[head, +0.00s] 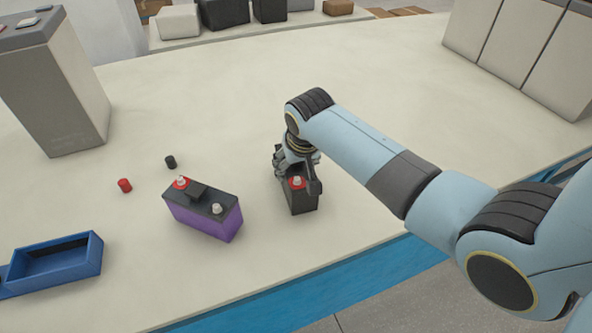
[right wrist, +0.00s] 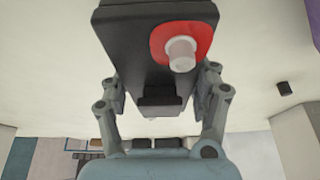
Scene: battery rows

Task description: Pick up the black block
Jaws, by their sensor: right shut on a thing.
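The black block (head: 303,205) is a black battery with a white terminal on a red patch. It stands upright at the middle front of the table; I cannot tell whether it touches the surface. My right gripper (head: 298,178) is over it from above and shut on it, hiding part of its top. In the right wrist view the block (right wrist: 140,50) sits between the two fingers of the right gripper (right wrist: 160,100), its red patch facing the camera. My left gripper is not in view.
A purple battery with a black top (head: 205,218) stands just left of the block. A red cap (head: 125,185), a black cap (head: 170,162) and a blue tray (head: 100,256) lie farther left. A grey pillar (head: 65,95) stands at the left. The table behind my right gripper is clear.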

